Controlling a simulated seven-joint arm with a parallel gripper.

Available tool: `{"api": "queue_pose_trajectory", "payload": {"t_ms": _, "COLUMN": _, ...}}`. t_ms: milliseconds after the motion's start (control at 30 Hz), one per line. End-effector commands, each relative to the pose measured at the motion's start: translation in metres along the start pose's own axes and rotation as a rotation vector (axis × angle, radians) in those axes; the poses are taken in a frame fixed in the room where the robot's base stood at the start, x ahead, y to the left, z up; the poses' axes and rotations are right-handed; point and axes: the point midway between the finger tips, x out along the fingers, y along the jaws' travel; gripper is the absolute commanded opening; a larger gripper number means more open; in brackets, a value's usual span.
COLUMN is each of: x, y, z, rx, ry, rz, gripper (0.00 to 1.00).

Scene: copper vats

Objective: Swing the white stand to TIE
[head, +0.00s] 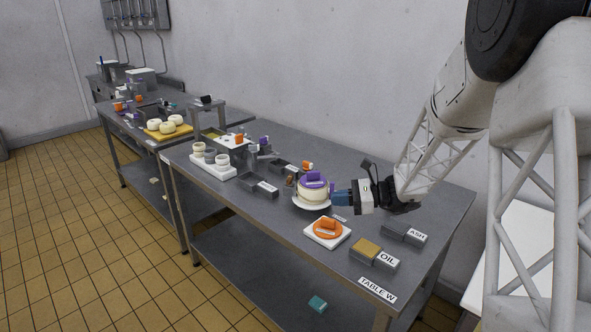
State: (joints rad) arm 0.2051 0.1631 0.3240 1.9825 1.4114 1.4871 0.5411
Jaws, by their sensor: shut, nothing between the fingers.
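A round white stand (311,205) is on the grey table, right of its middle. It carries a cream round block (312,194) with a purple top piece (314,180). My gripper (336,198) is at the right side of the block, its blue fingers pointing left. The fingers are shut and hold nothing. I cannot tell whether they touch the block or the stand. A small pale label (340,218) lies by the stand's front right; its lettering is too small to read, and I cannot make out TIE anywhere.
OIL (387,260) and ASH (416,236) signs mark grey blocks to the right. A grey tray (258,187) and a white tray of cups (213,172) stand to the left. The table's front edge is close.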

Motion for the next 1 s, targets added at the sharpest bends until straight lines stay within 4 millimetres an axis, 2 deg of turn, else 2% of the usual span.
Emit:
{"api": "queue_pose_trajectory", "payload": {"t_ms": 33, "x": 0.002, "y": 0.011, "z": 0.01, "rx": -0.03, "ry": 0.028, "rz": 0.024, "gripper": 0.0}}
{"api": "queue_pose_trajectory", "payload": {"t_ms": 200, "x": 0.006, "y": 0.049, "z": 0.034, "rx": -0.136, "ry": 0.132, "rz": 0.114, "gripper": 0.0}}
{"api": "queue_pose_trajectory", "payload": {"t_ms": 467, "x": 0.005, "y": 0.108, "z": 0.063, "rx": -0.308, "ry": 0.287, "rz": 0.25, "gripper": 0.0}}
{"api": "queue_pose_trajectory", "payload": {"t_ms": 1000, "x": -0.02, "y": 0.223, "z": 0.101, "rx": -0.701, "ry": 0.601, "rz": 0.541, "gripper": 0.0}}
